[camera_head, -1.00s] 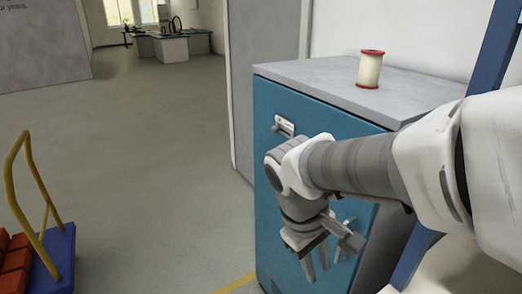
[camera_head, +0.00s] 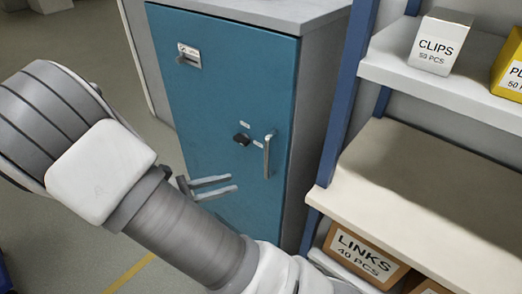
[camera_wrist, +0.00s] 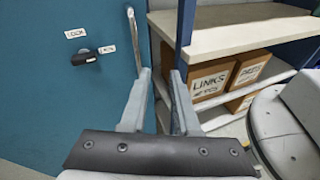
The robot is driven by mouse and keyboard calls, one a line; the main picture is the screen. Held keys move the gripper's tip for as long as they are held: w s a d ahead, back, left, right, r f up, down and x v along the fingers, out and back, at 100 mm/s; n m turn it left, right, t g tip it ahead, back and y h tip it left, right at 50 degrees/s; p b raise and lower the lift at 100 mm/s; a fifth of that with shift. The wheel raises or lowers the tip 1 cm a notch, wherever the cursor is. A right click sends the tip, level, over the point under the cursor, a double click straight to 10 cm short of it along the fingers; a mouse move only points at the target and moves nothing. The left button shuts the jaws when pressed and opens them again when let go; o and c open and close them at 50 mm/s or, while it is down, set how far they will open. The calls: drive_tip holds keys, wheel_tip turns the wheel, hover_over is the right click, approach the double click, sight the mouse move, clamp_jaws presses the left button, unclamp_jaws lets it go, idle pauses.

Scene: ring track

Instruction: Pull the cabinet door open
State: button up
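The blue cabinet door (camera_head: 205,100) looks closed, flush with its grey cabinet. Its upright metal bar handle (camera_head: 268,155) is near the door's right edge; it also shows in the wrist view (camera_wrist: 133,40). A dark knob (camera_head: 241,138) sits left of the handle, with two small labels beside it; the wrist view shows the knob (camera_wrist: 85,57) and one label reading LOCK. My gripper (camera_head: 232,184) is open and empty, lower left of the handle in the head view. In the wrist view, the handle's lower end is close to the left fingertip (camera_wrist: 143,72), not visibly between the fingers; contact is unclear.
A shelf rack with a blue post (camera_head: 345,95) stands right of the cabinet. It holds a CLIPS box (camera_head: 437,45), a yellow box (camera_head: 510,72) and a LINKS carton (camera_head: 360,258). Open floor (camera_head: 75,35) lies left of the cabinet.

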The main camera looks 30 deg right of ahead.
drive_tip(key=w+a+f+n+t+h, duration=0.2)
drive_tip(key=n, duration=0.1)
approach(267, 155)
drive_tip(key=shift+t, duration=0.4)
drive_tip(key=d, duration=0.3)
drive_tip(key=w+d, duration=0.1)
drive_tip(key=d, duration=0.2)
drive_tip(key=w+d+f, duration=0.1)
drive_tip(key=d, duration=0.3)
drive_tip(key=shift+d+b, duration=0.1)
drive_tip(key=shift+b, duration=0.25)
drive_tip(key=shift+c, duration=0.2)
clamp_jaws()
idle(0.4)
